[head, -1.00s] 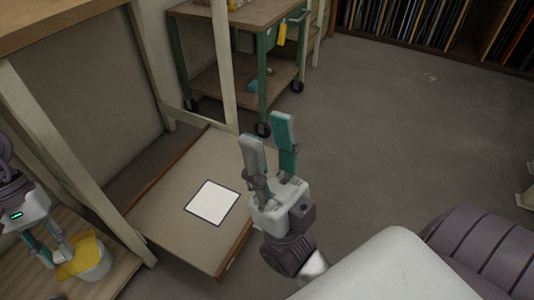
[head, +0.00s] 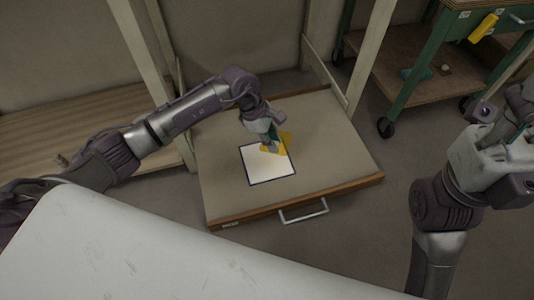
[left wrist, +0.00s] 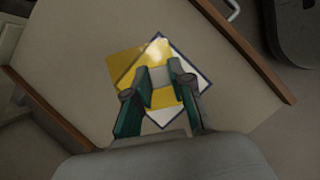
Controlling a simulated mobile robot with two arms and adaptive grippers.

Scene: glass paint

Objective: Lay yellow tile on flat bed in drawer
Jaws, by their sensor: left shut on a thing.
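The yellow tile (head: 286,138) is at my left gripper (head: 269,147), over the drawer's flat bed (head: 335,150). It partly covers a white square (head: 262,171) with a dark blue outline. In the left wrist view the tile (left wrist: 127,63) is turned slightly against the square (left wrist: 188,53) and overhangs its left side. My left gripper (left wrist: 160,80) is shut on a small pale block on the tile. I cannot tell whether the tile touches the bed. My right gripper (head: 520,130) is at the right edge, its fingers partly cut off.
The drawer is pulled out, with brown wooden edges and a metal handle (head: 304,211) in front. A bench leg (head: 368,55) rises at its back right corner. A green-framed cart (head: 415,70) stands at the right. A slatted shelf (head: 90,115) lies left.

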